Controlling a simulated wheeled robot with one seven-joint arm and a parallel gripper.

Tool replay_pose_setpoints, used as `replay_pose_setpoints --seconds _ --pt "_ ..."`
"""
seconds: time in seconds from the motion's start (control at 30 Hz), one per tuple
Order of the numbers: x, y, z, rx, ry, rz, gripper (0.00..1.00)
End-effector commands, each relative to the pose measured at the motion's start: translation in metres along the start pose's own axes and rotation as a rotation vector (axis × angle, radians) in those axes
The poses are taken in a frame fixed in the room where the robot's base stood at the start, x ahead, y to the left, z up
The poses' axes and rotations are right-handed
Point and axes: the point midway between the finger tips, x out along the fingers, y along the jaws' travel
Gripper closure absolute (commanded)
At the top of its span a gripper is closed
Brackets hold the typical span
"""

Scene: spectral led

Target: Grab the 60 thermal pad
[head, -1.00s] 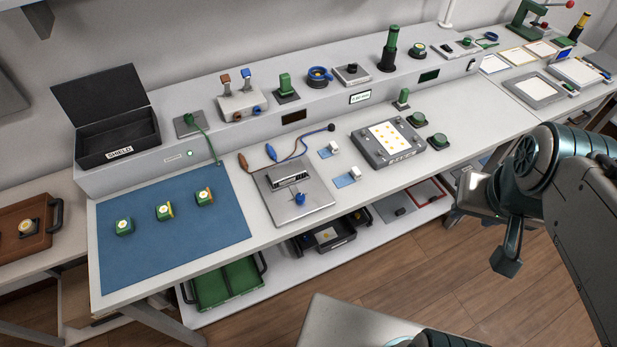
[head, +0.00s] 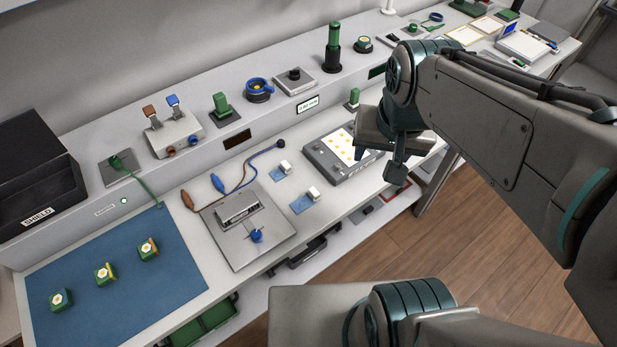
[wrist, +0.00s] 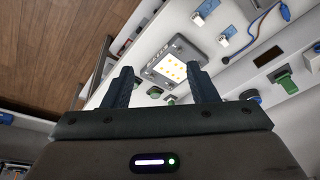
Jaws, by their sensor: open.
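Two small white blocks on blue pads, the nearer (head: 312,194) and the farther (head: 285,168), lie on the bench between the metal plate and the grey LED board. They may be the thermal pads; no number is readable. They also show at the top of the wrist view, the nearer-looking one on blue (wrist: 207,9) and another (wrist: 224,40). My gripper (wrist: 158,68) is open and empty, its two dark fingers apart with the LED board showing beyond them.
The LED board (head: 325,154) with yellow dots lies close to my arm's end. A metal plate (head: 275,240) with a clamp is left of the blocks. A blue mat (head: 120,315) holds three green pieces. A raised shelf with instruments runs along the back. Floor is open at right.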

Motion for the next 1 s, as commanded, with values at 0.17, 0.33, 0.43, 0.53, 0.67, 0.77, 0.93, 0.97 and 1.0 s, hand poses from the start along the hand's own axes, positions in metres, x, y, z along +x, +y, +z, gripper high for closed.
replay_pose_setpoints --seconds 0.17,0.33,0.43,0.53,0.67,0.77,0.93,0.97,1.0 --pt "0.055 -0.042 -0.021 0.265 -0.108 0.021 0.47" --pt "0.100 -0.081 -0.034 0.517 -0.180 0.078 0.47" --pt "0.122 -0.098 -0.038 0.632 -0.204 0.115 0.47" --pt "0.136 -0.109 -0.040 0.714 -0.216 0.142 0.47" --pt "0.146 -0.116 -0.041 0.769 -0.223 0.162 0.47" --pt "0.159 -0.116 -0.038 0.781 -0.225 0.167 0.47" --pt "0.191 -0.113 -0.029 0.780 -0.226 0.168 0.47" --pt "0.197 -0.113 -0.027 0.780 -0.226 0.168 0.47" --pt "0.204 -0.113 -0.025 0.780 -0.226 0.168 0.47"
